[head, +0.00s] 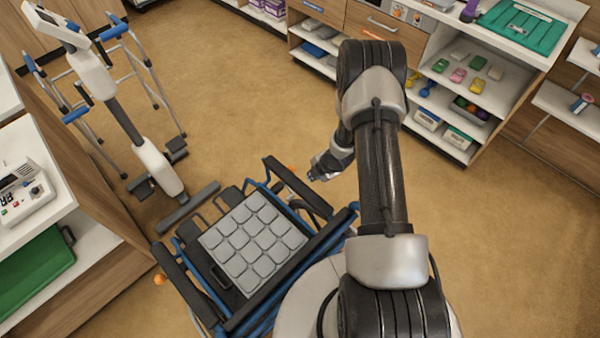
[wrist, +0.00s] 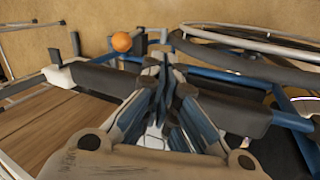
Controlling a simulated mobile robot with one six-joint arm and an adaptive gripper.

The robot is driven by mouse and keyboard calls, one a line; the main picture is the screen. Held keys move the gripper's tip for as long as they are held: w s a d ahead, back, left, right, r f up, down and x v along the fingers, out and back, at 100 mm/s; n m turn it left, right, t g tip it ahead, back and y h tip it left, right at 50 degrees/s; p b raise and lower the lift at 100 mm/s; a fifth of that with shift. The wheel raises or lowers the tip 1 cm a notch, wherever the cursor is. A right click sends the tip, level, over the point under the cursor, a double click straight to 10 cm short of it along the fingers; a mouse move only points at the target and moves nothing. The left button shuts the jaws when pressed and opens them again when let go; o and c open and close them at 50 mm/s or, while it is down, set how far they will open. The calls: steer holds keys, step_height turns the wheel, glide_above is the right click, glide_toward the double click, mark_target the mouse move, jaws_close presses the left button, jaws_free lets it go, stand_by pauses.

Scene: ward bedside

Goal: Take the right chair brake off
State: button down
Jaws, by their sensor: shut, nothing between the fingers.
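The wheelchair (head: 184,252) has a blue frame, dark armrests and a grey padded seat cushion (head: 252,243). One orange knob (head: 160,279) shows at its left side. Another small orange spot (head: 293,170) shows beside the far armrest, close to my gripper (head: 313,174). In the wrist view an orange ball knob (wrist: 122,41) stands up and left of my gripper's fingertips (wrist: 165,62), apart from them. The lever below the knob is hard to make out. The fingers are together with nothing between them. A wheel rim (wrist: 250,45) of the chair is at the upper right.
Shelves (head: 440,105) with small items line the back right. The brown floor (head: 240,90) behind the chair is clear.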

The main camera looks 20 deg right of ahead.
steer(key=shift+f, duration=0.1)
steer(key=w+a+f+b, duration=0.2)
steer(key=w+f+b, duration=0.1)
steer(key=w+f, duration=0.4)
steer(key=shift+x, duration=0.95)
steer(key=shift+d, duration=0.15)
steer(key=shift+w+r, duration=0.1)
steer(key=shift+w, duration=0.1)
